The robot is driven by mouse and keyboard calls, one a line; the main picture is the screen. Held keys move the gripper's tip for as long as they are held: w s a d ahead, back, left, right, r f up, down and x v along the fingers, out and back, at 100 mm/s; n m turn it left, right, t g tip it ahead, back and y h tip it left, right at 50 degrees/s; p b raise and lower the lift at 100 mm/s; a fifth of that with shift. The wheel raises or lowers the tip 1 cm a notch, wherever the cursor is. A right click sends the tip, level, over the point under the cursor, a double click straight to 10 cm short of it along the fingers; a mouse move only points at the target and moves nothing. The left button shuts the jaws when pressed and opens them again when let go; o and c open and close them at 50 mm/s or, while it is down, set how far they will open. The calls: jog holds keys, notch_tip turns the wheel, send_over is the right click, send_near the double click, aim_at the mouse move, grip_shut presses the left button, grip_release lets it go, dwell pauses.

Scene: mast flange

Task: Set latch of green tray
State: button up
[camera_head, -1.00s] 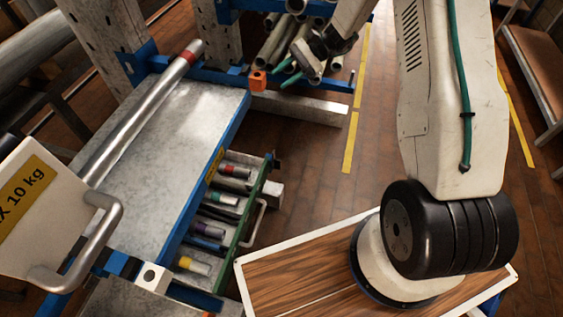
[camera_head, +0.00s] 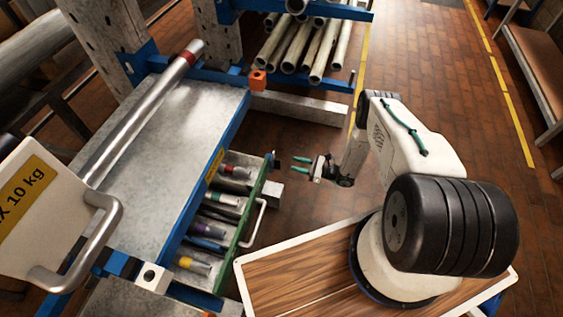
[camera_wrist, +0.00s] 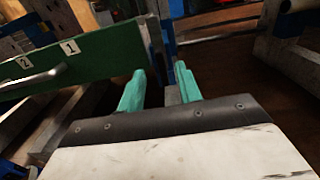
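The green tray (camera_head: 243,205) sticks out from under the grey bench top and holds several metal cylinders with coloured bands. Its front has a pale handle (camera_head: 258,222). In the wrist view its green front (camera_wrist: 95,55) shows labels 2 and 1 and the handle (camera_wrist: 33,78). My gripper (camera_head: 297,169) is open and empty, just right of that corner. In the wrist view its teal fingers (camera_wrist: 160,72) point toward the tray's right end, apart from it.
A long metal bar (camera_head: 140,115) lies on the bench top (camera_head: 185,130). An orange block (camera_head: 257,81) is on the blue frame above the tray. Pipes (camera_head: 300,45) lie on a rack behind. A pale beam (camera_head: 300,107) lies beyond my gripper.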

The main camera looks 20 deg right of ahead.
aim_at(277, 161)
jog(key=x, duration=0.7)
jog(key=shift+a+f, duration=0.2)
jog(key=shift+a, duration=0.1)
grip_shut()
